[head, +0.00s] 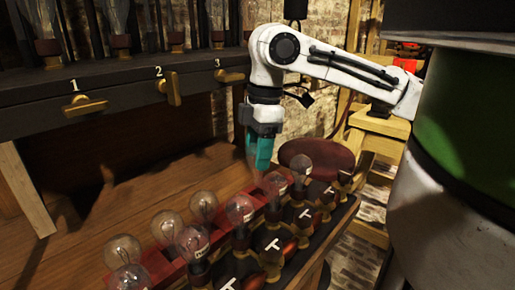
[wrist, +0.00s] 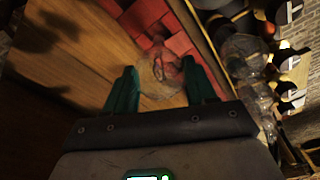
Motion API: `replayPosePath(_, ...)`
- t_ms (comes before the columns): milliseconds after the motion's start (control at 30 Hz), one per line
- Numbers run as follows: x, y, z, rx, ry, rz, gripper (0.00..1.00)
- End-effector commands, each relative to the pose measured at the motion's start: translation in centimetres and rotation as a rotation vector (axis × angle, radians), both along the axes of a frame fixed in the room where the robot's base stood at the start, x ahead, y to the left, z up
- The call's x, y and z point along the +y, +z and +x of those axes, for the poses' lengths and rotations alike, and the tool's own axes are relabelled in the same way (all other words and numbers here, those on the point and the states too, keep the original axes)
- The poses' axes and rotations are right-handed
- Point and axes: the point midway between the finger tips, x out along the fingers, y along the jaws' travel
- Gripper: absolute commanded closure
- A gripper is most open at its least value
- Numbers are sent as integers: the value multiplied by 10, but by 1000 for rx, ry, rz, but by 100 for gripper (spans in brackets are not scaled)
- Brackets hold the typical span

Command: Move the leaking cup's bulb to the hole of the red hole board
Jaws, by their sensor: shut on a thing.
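My gripper (head: 259,152) has teal fingers and points down over the far end of the bulb rows. In the wrist view my gripper (wrist: 163,85) is shut on a clear glass bulb (wrist: 158,76) between its fingertips. The held bulb is faint in the head view, just below the fingers. The red hole board (head: 153,262) runs along the left of the dark cup row, partly hidden by bulbs. Its red squares (wrist: 160,30) lie just beyond the held bulb in the wrist view. I cannot tell which cup is leaking.
Several bulbs, such as one at the front (head: 124,250) and one at the far end (head: 301,164), stand along the rows. Dark cups with white T marks (head: 272,244) line the right. A shelf with numbered brass levers (head: 87,105) is at upper left. The wooden tabletop (head: 85,235) is clear.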

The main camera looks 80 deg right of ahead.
Motion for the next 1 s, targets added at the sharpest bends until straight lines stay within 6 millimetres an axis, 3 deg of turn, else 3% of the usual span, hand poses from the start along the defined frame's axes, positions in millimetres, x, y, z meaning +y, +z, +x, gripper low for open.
replayPosePath(1000, 0, -11, 0, 1, 1, 0, 81)
